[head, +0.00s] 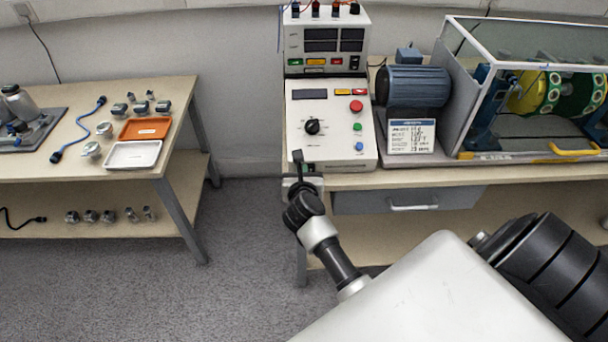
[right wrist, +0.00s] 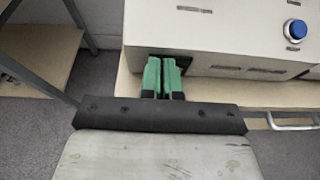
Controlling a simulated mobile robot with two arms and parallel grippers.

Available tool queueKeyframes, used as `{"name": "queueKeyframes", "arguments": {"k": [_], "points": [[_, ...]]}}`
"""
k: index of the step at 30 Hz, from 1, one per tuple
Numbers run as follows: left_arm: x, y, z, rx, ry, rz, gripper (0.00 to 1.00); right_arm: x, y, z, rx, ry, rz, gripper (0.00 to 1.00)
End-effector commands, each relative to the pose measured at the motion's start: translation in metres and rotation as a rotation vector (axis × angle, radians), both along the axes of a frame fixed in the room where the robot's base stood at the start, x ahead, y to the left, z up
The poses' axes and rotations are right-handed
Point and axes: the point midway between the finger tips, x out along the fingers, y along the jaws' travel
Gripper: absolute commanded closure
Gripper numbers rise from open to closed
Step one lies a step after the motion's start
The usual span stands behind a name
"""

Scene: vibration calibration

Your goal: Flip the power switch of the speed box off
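The speed box (head: 335,108) is a white sloped control box at the front edge of the right bench, with a black knob, a small display and red, green and blue buttons. The blue button also shows in the right wrist view (right wrist: 296,28). My right gripper (head: 297,163) is at the box's front left lower corner. In the right wrist view its green fingers (right wrist: 163,64) lie close together with nothing visible between them, their tips at a dark patch on the box's front face. The fingers cover part of this patch; I cannot make out the power switch or its position. My left gripper is out of view.
A second box with displays (head: 325,40) stands behind the speed box. A motor (head: 413,86) and a clear-walled rig (head: 530,90) stand to the right. A drawer (head: 405,200) is under the bench. The left table (head: 85,175) holds trays, sensors and a cable. Floor between is clear.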

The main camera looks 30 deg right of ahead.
Motion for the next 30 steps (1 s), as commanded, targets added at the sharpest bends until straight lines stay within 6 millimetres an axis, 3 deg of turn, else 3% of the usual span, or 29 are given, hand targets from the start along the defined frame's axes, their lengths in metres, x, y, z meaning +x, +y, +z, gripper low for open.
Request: {"name": "queueKeyframes", "arguments": {"k": [16,25,30], "points": [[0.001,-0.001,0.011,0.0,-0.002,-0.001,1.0,-0.009,-0.017,0.008,-0.011,-0.014,-0.003,1.0],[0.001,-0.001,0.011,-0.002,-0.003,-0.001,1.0,-0.011,-0.015,0.005,-0.009,-0.008,-0.004,1.0],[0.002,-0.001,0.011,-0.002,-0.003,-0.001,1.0,-0.028,-0.003,0.01,-0.006,-0.008,-0.001,1.0]]}}
